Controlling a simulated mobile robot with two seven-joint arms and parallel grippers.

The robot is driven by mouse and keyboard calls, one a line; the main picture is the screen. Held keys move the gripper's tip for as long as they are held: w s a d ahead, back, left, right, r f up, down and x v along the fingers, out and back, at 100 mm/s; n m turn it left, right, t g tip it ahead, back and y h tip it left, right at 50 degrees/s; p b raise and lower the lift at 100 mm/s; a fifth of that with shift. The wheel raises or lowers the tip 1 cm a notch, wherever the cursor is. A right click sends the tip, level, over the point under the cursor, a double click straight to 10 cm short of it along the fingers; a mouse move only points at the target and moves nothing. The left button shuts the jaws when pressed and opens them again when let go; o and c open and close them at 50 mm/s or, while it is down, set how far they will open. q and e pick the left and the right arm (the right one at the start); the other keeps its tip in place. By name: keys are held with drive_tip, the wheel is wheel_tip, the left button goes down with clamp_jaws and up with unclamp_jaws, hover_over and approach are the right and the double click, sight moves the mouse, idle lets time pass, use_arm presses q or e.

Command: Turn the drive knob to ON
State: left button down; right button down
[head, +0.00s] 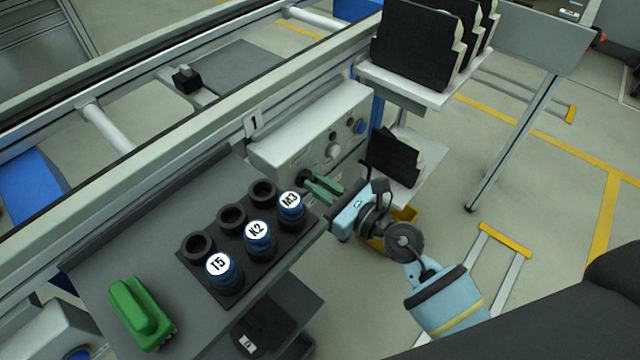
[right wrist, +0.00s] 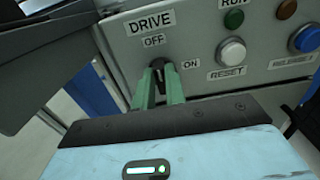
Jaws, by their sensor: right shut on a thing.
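The drive knob (right wrist: 157,65) is a small black knob on the grey control box (right wrist: 120,62), below the DRIVE and OFF labels and left of the ON label. Its upper end points up toward OFF; the rest is partly hidden between my fingers. My right gripper (right wrist: 160,88) is shut on the knob, with one green finger on each side. In the head view the right gripper (head: 312,190) reaches the left part of the box front (head: 300,142), and the knob is mostly covered. My left gripper is not in view.
White RESET (right wrist: 231,51) and blue (right wrist: 305,39) buttons sit right of the knob, with green (right wrist: 234,18) and orange lamps above. A black rack (head: 215,255) with labelled blue-banded pieces stands left of the gripper. A shelf (head: 425,92) with dark parts is at the right.

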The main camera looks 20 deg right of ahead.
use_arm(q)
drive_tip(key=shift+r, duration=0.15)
use_arm(e)
drive_tip(key=shift+w+d+r+m+p, duration=0.1)
drive_tip(key=shift+r+m+p, duration=0.05)
drive_tip(key=shift+m+p, duration=0.95)
use_arm(q)
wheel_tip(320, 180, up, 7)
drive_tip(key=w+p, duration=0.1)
drive_tip(key=p, duration=0.4)
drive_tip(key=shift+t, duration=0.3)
use_arm(e)
drive_tip(key=shift+w+d+f+m, duration=0.1)
drive_tip(key=shift+f+m, duration=0.1)
drive_tip(key=shift+m, duration=2.45)
drive_tip(key=shift+w+d+f+m, duration=0.15)
drive_tip(key=shift+f+m, duration=0.1)
drive_tip(key=shift+m, duration=2.35)
drive_tip(key=shift+s+d+f+m, duration=0.1)
drive_tip(key=shift+f+m, duration=0.1)
drive_tip(key=shift+m, duration=2.45)
